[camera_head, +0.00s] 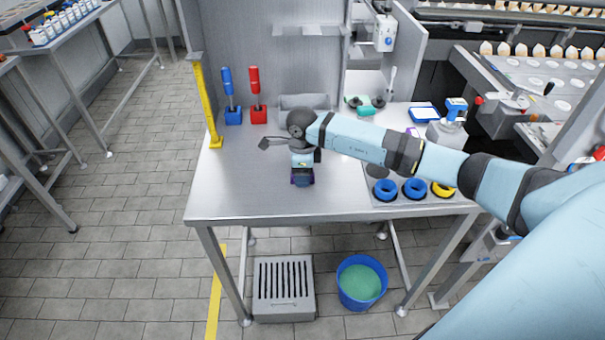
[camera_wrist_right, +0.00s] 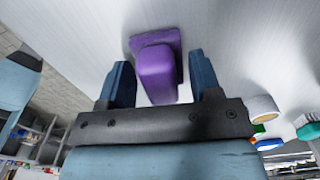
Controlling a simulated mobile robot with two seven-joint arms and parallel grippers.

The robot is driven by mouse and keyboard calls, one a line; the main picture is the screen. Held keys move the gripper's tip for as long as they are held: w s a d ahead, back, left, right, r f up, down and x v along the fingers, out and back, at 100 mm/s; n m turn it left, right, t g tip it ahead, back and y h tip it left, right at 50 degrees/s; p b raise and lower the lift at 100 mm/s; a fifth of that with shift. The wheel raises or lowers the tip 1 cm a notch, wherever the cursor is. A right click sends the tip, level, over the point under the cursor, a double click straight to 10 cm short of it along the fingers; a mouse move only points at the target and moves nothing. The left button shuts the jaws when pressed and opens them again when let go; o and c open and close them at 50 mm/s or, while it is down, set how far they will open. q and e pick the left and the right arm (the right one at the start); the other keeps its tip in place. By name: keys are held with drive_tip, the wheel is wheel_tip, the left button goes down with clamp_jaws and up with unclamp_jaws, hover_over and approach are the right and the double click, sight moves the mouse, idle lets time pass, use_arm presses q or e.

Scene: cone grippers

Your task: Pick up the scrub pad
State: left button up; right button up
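The scrub pad is a purple pad with a raised purple block as its grip; it shows clearly in the right wrist view (camera_wrist_right: 156,72). It lies on the steel table (camera_head: 245,190). My right gripper (camera_head: 302,178) is over the pad near the table's front middle and hides most of it in the head view. In the wrist view my right gripper (camera_wrist_right: 160,62) is open, with one dark blue finger on each side of the purple block. Gaps show between fingers and block. My left gripper is in neither view.
Blue and red brushes (camera_head: 255,95) stand in holders at the back left, near a yellow post (camera_head: 207,105). Blue and yellow rings (camera_head: 414,189) sit at the right. A spray bottle (camera_head: 449,125) stands behind them. The table's front left is clear.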

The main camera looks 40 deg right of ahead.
drive_tip(key=c, duration=0.6)
wheel_tip(320, 180, up, 20)
drive_tip(key=shift+b, duration=0.65)
drive_tip(key=shift+o, duration=0.9)
drive_tip(key=shift+c, duration=0.5)
